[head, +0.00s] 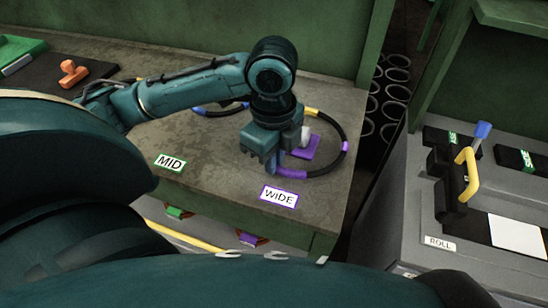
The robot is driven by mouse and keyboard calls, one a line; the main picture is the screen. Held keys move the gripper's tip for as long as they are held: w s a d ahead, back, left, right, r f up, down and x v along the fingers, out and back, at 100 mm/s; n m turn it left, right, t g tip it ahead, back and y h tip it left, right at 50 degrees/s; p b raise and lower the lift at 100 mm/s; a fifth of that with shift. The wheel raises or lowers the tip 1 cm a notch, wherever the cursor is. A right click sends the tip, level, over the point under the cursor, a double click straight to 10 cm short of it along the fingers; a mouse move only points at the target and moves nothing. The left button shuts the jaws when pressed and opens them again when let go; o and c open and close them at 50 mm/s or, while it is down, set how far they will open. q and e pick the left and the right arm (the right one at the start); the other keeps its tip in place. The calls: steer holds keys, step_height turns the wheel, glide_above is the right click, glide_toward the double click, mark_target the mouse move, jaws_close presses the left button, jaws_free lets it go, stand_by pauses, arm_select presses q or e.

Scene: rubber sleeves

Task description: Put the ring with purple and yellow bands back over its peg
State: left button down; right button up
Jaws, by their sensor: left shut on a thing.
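The black ring with purple and yellow bands (340,126) is on the right side of the workbench. Its purple bands show at the front and right, and its yellow band at the back. My left gripper (272,168) points down and is shut on the ring's front left part, beside a purple band. The white peg (305,131) stands on a purple base (304,150), partly hidden behind the gripper. In the picture the ring's outline surrounds the peg; I cannot tell its height above the bench. My right gripper is not in view.
A second dark ring with blue bands (205,112) lies behind my left arm. The bench (215,150) carries a MID label (169,162) and a WIDE label (279,196). An orange stamp-like object (73,72) is at far left. A grey console (400,205) stands at right.

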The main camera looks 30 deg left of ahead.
arm_select(q)
steer(key=shift+f, duration=0.1)
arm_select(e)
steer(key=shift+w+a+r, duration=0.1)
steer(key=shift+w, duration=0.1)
arm_select(q)
steer(key=shift+f, duration=0.1)
steer(key=shift+f, duration=0.4)
steer(key=c, duration=1.5)
jaws_free()
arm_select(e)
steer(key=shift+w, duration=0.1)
arm_select(q)
steer(key=shift+r, duration=0.15)
steer(key=shift+r+p, duration=1.4)
steer(key=shift+r, duration=4.95)
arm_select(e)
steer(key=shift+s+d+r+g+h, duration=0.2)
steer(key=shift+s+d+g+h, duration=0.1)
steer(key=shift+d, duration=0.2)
